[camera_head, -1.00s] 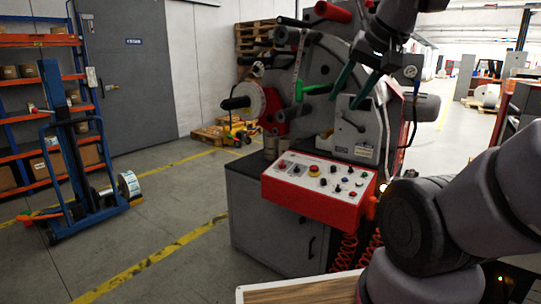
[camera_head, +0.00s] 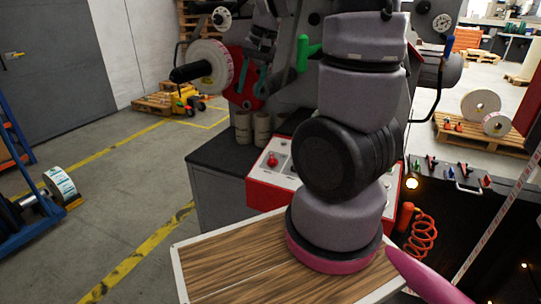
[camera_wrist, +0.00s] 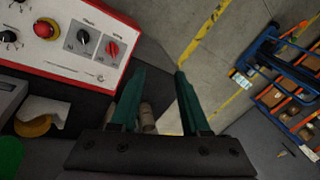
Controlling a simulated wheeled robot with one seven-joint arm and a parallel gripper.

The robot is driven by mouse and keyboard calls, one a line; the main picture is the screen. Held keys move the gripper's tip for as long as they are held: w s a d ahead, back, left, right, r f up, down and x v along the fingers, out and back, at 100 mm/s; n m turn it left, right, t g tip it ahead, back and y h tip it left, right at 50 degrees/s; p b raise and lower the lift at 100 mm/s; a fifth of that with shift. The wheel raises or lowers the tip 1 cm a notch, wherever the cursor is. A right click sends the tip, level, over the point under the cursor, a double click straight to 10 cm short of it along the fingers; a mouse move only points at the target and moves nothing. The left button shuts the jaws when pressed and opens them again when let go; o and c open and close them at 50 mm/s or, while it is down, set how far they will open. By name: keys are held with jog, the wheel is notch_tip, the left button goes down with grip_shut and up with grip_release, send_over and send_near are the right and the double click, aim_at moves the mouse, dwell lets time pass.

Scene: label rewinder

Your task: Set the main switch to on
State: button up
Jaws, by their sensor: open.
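The control panel (camera_head: 263,192) is a red box with a pale face on the machine's front. A red rotary knob on a grey plate, which looks like the main switch (camera_head: 272,160), sits near its left end. In the wrist view the red switch (camera_wrist: 112,48) is at the upper left, beside a black knob (camera_wrist: 83,36); its setting is too small to read. My gripper (camera_head: 251,88) has two green fingers, apart and empty, above and left of the switch. In the wrist view my gripper (camera_wrist: 162,72) lies right of the panel, not touching it. My arm hides most of the panel.
A red emergency button on yellow (camera_wrist: 45,28) is on the panel. Cardboard cores (camera_head: 262,130) stand on the cabinet behind it. A white label roll (camera_head: 210,65) juts out at the left. A wood-topped surface (camera_head: 225,262) is in front.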

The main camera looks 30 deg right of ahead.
jog(key=w+d+f+g+h, duration=0.1)
jog(key=w+d+f, duration=0.15)
jog(key=f, duration=0.55)
jog(key=g+h, duration=0.2)
jog(key=h, duration=0.1)
send_near(272, 158)
jog(key=f, duration=0.5)
jog(key=d+f, duration=0.1)
jog(key=f, duration=0.2)
jog(key=shift+s+d+f, duration=0.1)
jog(key=shift+s+f, duration=0.1)
jog(key=shift+f, duration=0.1)
grip_shut()
